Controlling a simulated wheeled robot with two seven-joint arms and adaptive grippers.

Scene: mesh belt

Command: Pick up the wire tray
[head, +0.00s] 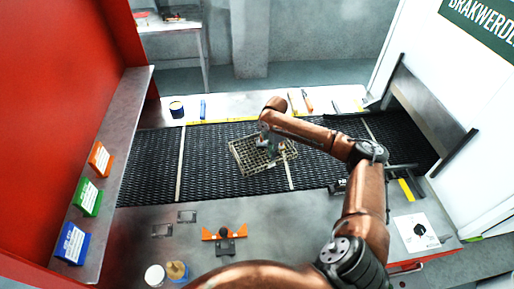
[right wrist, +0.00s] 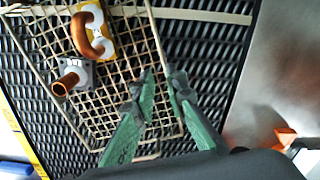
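The wire tray (head: 236,148) is a pale, shallow mesh basket lying at a slant on the dark mesh belt. The right wrist view shows its grid (right wrist: 112,103), with a copper elbow pipe (right wrist: 92,45) and a grey flange with a copper stub (right wrist: 73,78) inside. My right gripper (head: 268,146) is over the tray. In the right wrist view its two green-padded fingers (right wrist: 160,76) are apart, one on each side of the tray's near wall. I cannot tell whether they touch it. My left gripper is not in view.
The mesh belt (head: 150,165) runs across the bench. An orange fixture (head: 208,234) and two jars (head: 155,274) are on the near steel top. Colored boxes (head: 88,198) stand on the left shelf. A blue tin (head: 177,109) and tools line the far ledge.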

